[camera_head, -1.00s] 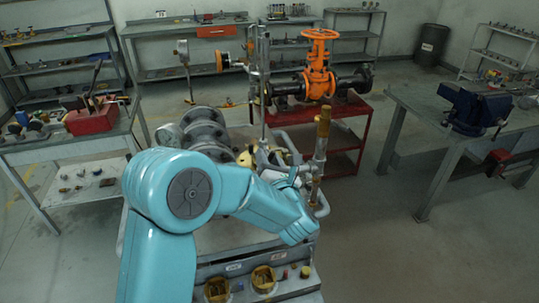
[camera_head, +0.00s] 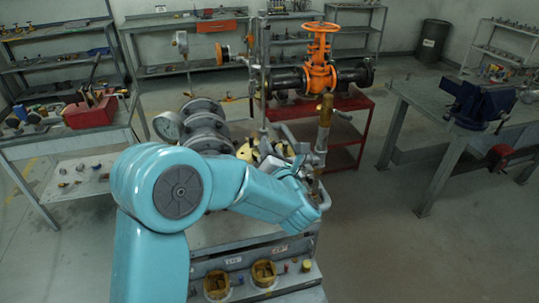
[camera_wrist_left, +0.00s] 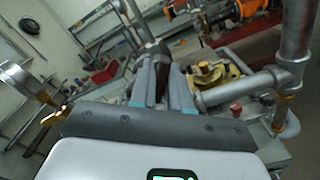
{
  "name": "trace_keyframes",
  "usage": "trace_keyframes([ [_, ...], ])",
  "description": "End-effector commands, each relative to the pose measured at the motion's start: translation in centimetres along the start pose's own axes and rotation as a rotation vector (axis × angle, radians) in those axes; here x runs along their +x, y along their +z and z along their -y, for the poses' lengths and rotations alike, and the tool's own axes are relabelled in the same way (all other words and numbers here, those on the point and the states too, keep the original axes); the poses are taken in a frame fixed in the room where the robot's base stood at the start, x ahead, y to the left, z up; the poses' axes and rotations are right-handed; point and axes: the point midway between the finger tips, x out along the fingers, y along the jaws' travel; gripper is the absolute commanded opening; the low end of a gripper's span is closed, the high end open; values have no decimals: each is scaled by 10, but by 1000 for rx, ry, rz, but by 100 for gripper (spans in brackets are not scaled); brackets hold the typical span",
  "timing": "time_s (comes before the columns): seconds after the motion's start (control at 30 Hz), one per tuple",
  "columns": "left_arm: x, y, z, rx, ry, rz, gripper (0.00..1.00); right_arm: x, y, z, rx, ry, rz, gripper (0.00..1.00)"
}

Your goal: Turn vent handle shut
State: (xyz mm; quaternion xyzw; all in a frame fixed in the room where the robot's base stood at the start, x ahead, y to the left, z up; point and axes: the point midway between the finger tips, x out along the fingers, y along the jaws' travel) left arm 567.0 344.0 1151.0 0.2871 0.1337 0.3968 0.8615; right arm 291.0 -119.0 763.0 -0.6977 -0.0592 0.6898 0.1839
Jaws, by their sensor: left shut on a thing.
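My left gripper (camera_wrist_left: 162,82) is shut on a dark narrow piece (camera_wrist_left: 153,50), which appears to be the vent handle. Its tip shows just beyond the fingers in the left wrist view, and the fingers hide the rest. In the head view my teal left arm reaches in from the left, and its hand (camera_head: 295,172) is beside the upright pipe (camera_head: 323,135) with a brass top. The handle cannot be made out clearly there. My right gripper is not in view.
A pressure gauge (camera_head: 168,127) and grey flanged piping (camera_head: 206,125) stand left of the hand. An orange handwheel valve (camera_head: 319,70) sits on a red stand behind. Two yellow bins (camera_head: 264,273) are at the front. A blue vise (camera_head: 478,105) is on the right bench.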

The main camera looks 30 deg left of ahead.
Motion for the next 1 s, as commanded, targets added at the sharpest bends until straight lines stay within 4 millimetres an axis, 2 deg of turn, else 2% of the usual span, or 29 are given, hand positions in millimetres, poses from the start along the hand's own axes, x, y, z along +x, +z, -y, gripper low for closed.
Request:
trace_keyframes([
  [0.03,0,-4,4,33,2,4,0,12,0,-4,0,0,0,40],
  [0.1,0,-4,3,94,2,4,0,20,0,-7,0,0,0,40],
  [0.4,0,-2,2,379,1,3,0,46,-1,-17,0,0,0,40],
  [0.7,-1,0,2,649,0,4,0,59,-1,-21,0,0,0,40],
  [1.0,-1,0,1,842,-2,3,0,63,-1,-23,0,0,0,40],
])
